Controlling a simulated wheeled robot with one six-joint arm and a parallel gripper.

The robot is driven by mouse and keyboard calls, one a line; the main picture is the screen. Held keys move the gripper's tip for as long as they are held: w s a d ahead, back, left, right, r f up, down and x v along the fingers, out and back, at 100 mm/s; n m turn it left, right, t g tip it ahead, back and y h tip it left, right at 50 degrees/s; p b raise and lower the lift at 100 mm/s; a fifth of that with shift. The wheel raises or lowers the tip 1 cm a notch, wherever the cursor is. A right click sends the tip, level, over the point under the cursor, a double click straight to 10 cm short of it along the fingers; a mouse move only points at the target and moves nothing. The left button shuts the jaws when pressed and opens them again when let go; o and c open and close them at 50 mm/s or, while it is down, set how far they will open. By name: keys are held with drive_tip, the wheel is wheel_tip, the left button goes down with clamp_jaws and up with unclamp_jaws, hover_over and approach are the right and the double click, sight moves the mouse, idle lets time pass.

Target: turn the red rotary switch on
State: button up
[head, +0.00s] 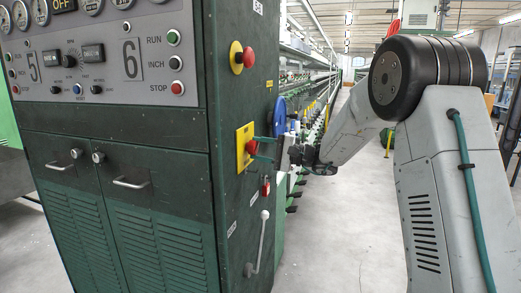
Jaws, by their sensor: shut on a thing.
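The red rotary switch (251,147) is a red knob on a yellow plate (241,160), on the narrow dark green side of the machine cabinet. My gripper (258,148) reaches in from the right, with one green finger above the knob and one below it. It is shut on the red knob. The fingers partly cover the knob, so I cannot tell which way it is turned.
A red mushroom button on a yellow base (242,58) is above the switch. A blue handwheel (280,115) is close behind my gripper. A red padlock (265,188) and a crank handle (259,245) are below. The aisle floor (345,240) is clear.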

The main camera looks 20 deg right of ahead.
drive_tip(key=m+t, duration=0.1)
drive_tip(key=m, duration=0.6)
drive_tip(key=shift+s, duration=0.1)
idle(0.5)
drive_tip(key=o, duration=1)
drive_tip(key=r+v, duration=0.1)
drive_tip(key=v, duration=0.6)
drive_tip(key=shift+s+d+f, duration=0.3)
drive_tip(key=shift+f, duration=0.2)
